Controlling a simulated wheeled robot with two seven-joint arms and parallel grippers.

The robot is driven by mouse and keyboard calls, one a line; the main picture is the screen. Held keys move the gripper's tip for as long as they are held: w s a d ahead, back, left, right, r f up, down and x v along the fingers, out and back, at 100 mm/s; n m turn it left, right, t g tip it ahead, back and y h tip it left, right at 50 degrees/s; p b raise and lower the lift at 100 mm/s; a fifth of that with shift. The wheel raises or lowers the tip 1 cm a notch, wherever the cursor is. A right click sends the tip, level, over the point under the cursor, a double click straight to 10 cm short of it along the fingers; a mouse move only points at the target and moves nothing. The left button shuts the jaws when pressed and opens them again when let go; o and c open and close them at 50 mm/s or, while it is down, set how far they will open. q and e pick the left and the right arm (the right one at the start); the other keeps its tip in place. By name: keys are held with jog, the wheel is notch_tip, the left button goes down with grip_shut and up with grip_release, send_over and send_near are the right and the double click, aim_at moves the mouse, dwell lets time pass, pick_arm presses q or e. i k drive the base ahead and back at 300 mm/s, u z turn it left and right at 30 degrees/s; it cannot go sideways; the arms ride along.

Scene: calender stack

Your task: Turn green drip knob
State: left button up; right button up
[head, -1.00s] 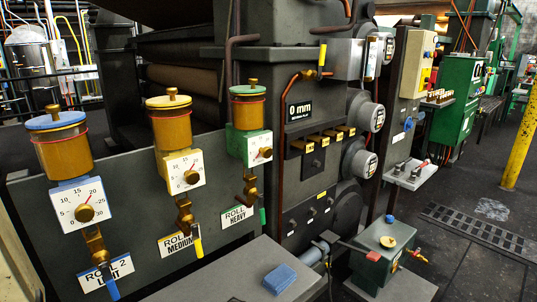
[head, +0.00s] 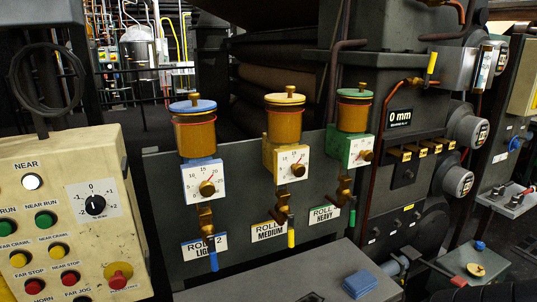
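The green drip oiler (head: 355,111) is the rightmost of three on the dark grey panel, with an amber reservoir, a green lid and a green body. Its brass knob (head: 367,155) sits on a white dial at the lower right of the green body. A brass fitting and a green-handled lever (head: 352,217) hang below it, by a label reading ROLL HEAVY (head: 324,214). Neither of my grippers shows in the head view.
A yellow oiler (head: 284,120) and a blue oiler (head: 195,130) stand to the left of the green one. A cream button console (head: 70,215) fills the left front. A grey surface with a blue block (head: 360,284) lies in front. A copper pipe (head: 374,150) runs right of the green oiler.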

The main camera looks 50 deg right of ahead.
aim_at(368, 156)
jog(key=u, duration=1.05)
jog(key=k, duration=1.25)
jog(key=z, duration=0.7)
